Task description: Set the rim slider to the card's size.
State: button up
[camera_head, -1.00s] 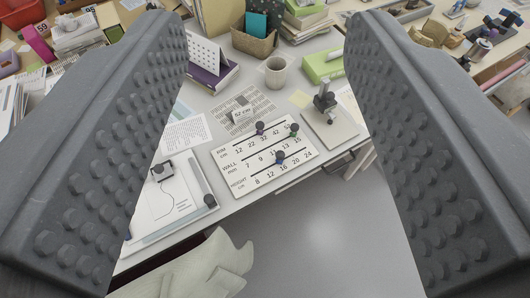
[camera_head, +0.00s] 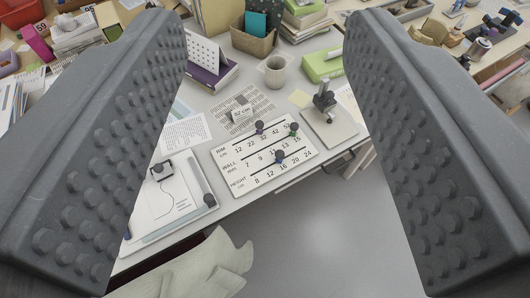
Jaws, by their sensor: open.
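My gripper (camera_head: 266,50) is open and empty, its two dark studded fingers filling the left and right of the view. Between and beyond them, a white slider board (camera_head: 240,184) lies on the desk with rows marked RIM, WALL and HEIGHT. The rim slider's dark knob (camera_head: 259,127) stands near the 32 mark. The wall knob (camera_head: 294,128) is near the right end of its row, by 15. The height knob (camera_head: 280,157) is near 16. A small white card (camera_head: 241,114) stands behind the board; it appears to read 52 cm, but the first digit is small and unclear.
A microscope (camera_head: 324,101) stands right of the board. A grey cup (camera_head: 276,71) and a purple box (camera_head: 213,79) are behind. A clipboard-like panel (camera_head: 165,212) with a device lies at left. Pale cloth (camera_head: 205,262) is in front. Grey floor shows at lower right.

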aim_at(259, 125)
jog(key=u, duration=0.05)
jog(key=k, duration=0.65)
jog(key=u, duration=0.5)
jog(key=i, duration=1.2)
jog(key=z, duration=0.25)
